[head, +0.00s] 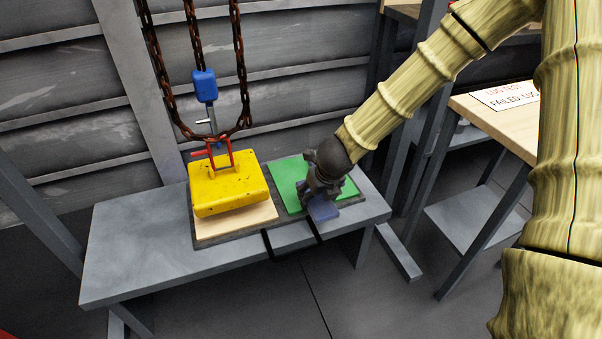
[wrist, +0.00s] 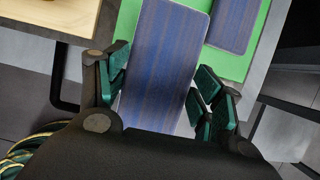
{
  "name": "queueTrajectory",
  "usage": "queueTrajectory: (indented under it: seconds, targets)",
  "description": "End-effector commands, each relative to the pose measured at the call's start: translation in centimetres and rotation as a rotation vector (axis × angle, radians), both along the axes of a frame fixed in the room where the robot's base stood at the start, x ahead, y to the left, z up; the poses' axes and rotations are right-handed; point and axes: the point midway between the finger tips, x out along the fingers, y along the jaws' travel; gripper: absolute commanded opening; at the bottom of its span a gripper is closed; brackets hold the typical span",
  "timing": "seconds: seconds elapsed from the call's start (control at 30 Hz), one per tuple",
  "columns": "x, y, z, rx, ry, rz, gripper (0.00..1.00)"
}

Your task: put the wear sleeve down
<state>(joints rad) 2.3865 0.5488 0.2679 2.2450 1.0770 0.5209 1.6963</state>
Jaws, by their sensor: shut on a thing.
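The wear sleeve (wrist: 163,60), a blue-purple slab-like piece, lies between my gripper's fingers in the wrist view, and my gripper (wrist: 158,92) is shut on it. In the head view my gripper (head: 318,195) is over the front of the green mat (head: 287,173), with a blue piece (head: 323,209) showing below it. A second blue-purple piece (wrist: 232,25) lies on the green to the right of the held one in the wrist view. I cannot tell whether the held sleeve touches the mat.
A grey bench (head: 130,250) carries the mat. To the left, a yellow block (head: 230,188) with a red shackle (head: 212,155) is over a pale wooden board (head: 240,220); rusty chains (head: 160,60) and a blue hook block (head: 204,85) hang there. A shelf with a sign (head: 505,95) stands right.

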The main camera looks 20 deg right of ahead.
Motion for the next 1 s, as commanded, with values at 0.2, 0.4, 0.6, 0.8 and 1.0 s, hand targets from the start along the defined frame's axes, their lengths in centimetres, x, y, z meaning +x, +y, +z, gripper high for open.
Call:
queueTrajectory:
  seconds: [0.2,0.4,0.6,0.8,1.0]
  targets:
    - [4.2,0.2,-0.5,-0.004,-0.003,-0.003,0.41]
    - [8.1,0.7,-0.8,-0.004,-0.001,-0.002,0.41]
    - [11.9,1.2,-1.1,-0.002,-0.002,-0.001,0.41]
    - [14.2,1.6,-1.3,0.0,-0.001,0.001,0.41]
    - [14.5,1.6,-2.1,-0.001,-0.001,0.002,0.41]
